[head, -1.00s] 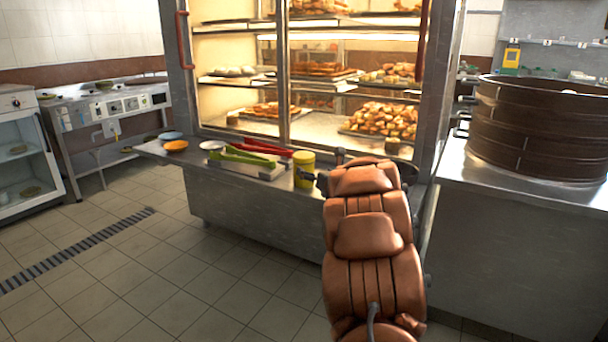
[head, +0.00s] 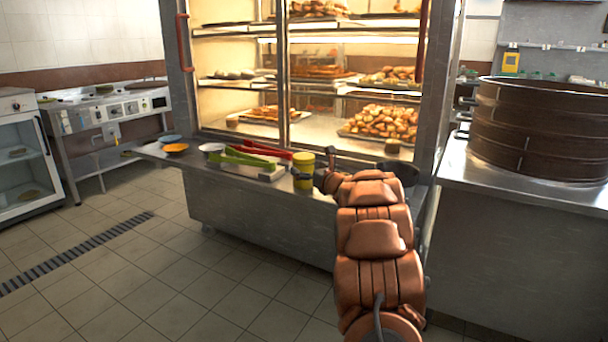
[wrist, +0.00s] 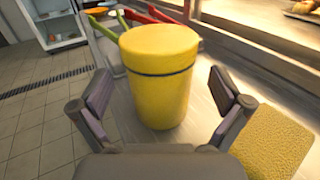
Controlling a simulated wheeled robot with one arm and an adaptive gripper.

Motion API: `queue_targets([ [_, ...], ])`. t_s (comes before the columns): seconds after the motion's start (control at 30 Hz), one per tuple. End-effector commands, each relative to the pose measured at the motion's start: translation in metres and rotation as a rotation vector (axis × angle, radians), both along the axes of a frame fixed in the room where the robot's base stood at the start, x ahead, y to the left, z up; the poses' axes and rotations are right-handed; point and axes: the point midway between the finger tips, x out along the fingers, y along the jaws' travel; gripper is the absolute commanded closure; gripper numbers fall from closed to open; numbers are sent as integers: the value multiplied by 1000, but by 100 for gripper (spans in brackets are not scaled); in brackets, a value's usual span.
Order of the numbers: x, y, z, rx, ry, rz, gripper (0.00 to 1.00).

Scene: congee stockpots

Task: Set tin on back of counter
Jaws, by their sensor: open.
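The tin is a yellow cylinder with a yellow lid and a dark band. In the head view the tin (head: 303,171) stands upright on the front ledge of the steel counter (head: 230,190), before the glass display case. In the wrist view the tin (wrist: 162,85) stands between the two fingers of my gripper (wrist: 160,103). The fingers are spread, one to each side, with visible gaps to the tin. In the head view my gripper (head: 322,169) is just right of the tin, partly hidden by my arm.
Green tongs (head: 245,157) and red tongs (head: 265,149) lie on a tray left of the tin. Bowls and an orange plate (head: 175,148) are further left. A rough yellow object (wrist: 272,142) lies right of my gripper. The display case (head: 300,80) holds pastries behind.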

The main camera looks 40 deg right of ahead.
Motion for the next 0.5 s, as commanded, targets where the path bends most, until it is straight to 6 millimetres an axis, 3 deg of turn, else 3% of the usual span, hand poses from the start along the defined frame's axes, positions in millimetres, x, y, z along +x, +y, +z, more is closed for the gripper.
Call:
queue_targets([
  [0.2,22,-5,-2,1,2,-1,0],
  [0.5,26,-5,0,1,1,-1,0],
])
